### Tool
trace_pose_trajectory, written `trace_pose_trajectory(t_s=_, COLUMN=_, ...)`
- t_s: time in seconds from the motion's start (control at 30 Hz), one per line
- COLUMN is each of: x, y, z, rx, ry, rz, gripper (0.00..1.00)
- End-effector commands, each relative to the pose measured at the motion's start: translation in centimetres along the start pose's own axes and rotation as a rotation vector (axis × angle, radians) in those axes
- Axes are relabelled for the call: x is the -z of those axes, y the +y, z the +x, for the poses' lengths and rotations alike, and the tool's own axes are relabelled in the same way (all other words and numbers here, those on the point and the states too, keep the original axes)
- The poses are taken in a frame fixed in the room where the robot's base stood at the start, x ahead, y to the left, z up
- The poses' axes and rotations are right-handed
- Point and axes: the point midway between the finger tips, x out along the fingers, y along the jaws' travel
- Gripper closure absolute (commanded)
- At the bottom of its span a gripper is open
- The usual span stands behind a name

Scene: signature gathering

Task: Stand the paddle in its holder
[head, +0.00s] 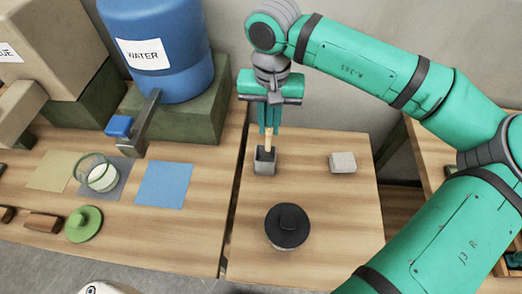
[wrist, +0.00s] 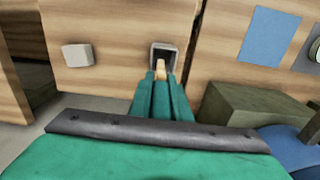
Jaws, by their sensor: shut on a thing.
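My gripper (head: 269,128) is at the back of the right-hand table, pointing down and shut on a thin wooden paddle (head: 268,141). The paddle hangs about upright with its lower end at the mouth of a small grey square holder (head: 265,163). In the wrist view the paddle (wrist: 160,68) runs from my gripper (wrist: 160,78) to the holder (wrist: 164,50). The fingers hide the paddle's upper part. I cannot tell how deep its lower end is in the holder.
A pale block (head: 343,162) lies right of the holder. A black-lidded round pot (head: 287,226) stands nearer the front. On the left table are a blue water barrel (head: 160,65) with a tap, a glass jar (head: 97,173), a green lid (head: 83,224) and a blue sheet (head: 164,185).

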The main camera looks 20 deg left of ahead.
Motion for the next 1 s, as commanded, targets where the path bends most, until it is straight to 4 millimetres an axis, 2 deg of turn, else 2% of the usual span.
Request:
trace_pose_trajectory(t_s=0.2, x=-0.1, y=-0.7, z=3.8, rx=0.001, ry=-0.003, rz=-0.014, gripper=1.0)
trace_pose_trajectory(t_s=0.4, x=-0.1, y=-1.3, z=5.3, rx=0.001, ry=-0.002, rz=-0.024, gripper=1.0)
trace_pose_trajectory(t_s=0.7, x=-0.1, y=-0.4, z=8.6, rx=0.001, ry=-0.003, rz=-0.008, gripper=1.0)
trace_pose_trajectory(t_s=1.0, x=-0.1, y=-0.3, z=8.9, rx=0.0, ry=-0.001, rz=-0.007, gripper=1.0)
